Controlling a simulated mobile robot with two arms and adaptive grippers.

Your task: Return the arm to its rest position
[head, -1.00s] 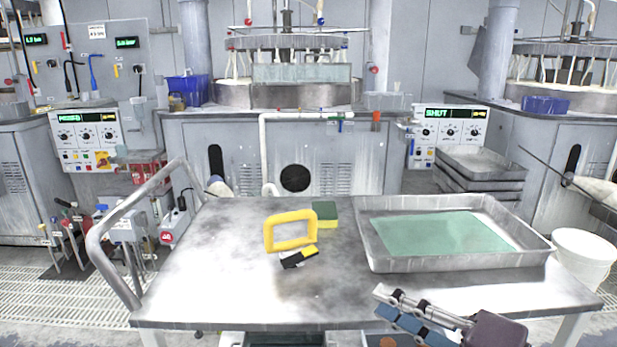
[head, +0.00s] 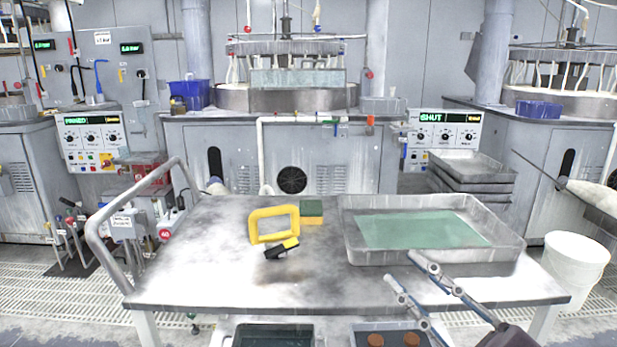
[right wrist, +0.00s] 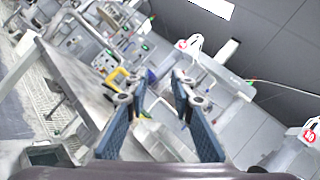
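My right gripper (head: 402,270) is in front of the table's right front edge in the head view. Its two fingers are spread apart with nothing between them. The right wrist view also shows the open fingers (right wrist: 158,88) with blue pads, tilted against the scene. My left gripper does not show in the head view.
A green and yellow sponge (head: 311,212) stands behind the handle. A metal tray (head: 370,257) with a green sheet (head: 420,231) lies at the table's right. A white bucket (head: 575,270) stands right of the table. A tubular rail (head: 100,243) rises at the left edge.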

